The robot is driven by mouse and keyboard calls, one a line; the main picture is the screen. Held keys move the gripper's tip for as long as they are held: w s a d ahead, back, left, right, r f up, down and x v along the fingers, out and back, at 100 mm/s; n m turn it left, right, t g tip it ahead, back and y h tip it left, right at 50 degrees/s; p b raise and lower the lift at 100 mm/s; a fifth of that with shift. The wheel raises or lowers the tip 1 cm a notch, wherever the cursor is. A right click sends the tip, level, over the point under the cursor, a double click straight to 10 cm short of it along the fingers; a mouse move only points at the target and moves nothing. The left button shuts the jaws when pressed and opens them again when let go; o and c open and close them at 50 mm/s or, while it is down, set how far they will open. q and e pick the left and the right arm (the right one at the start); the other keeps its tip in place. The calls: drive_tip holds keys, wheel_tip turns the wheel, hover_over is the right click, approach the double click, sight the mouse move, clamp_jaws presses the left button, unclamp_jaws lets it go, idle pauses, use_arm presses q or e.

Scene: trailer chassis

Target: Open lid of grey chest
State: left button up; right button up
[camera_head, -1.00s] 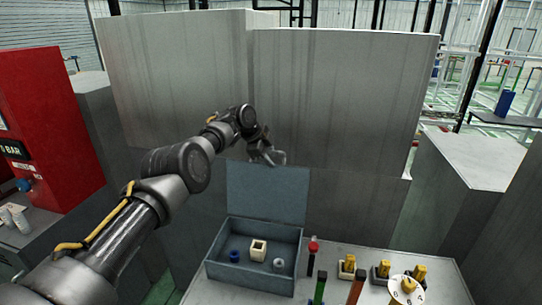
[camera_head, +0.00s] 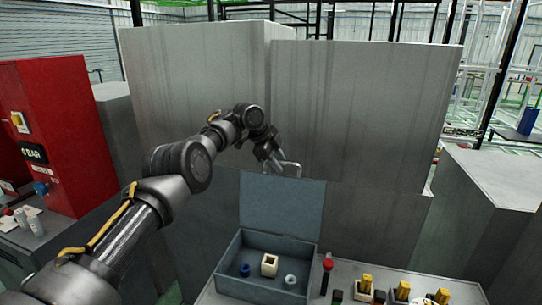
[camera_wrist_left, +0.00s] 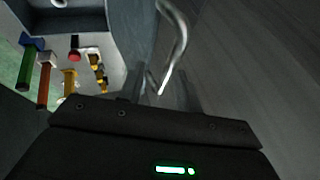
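The grey chest (camera_head: 235,277) is a blue-grey box on the front table, and its lid (camera_head: 282,204) stands raised, about upright at the back. Inside lie a blue ring (camera_head: 245,270), a cream square block (camera_head: 269,265) and a pale ring (camera_head: 290,280). My left gripper (camera_head: 281,164) is just above the lid's top edge; contact is unclear. In the left wrist view, its fingers (camera_wrist_left: 162,92) look spread apart, with a bent metal handle (camera_wrist_left: 178,40) reaching between them. My right gripper is out of view.
Right of the chest, a red-topped item (camera_head: 327,268) and several yellow-topped pieces (camera_head: 366,284) stand on the table (camera_head: 350,265). Tall grey cabinets (camera_head: 365,110) rise close behind. A red cabinet (camera_head: 62,135) is at left.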

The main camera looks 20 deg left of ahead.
use_arm(q)
drive_tip(key=b+v, duration=0.2)
drive_tip(key=v, duration=0.4)
drive_tip(key=shift+s, duration=0.15)
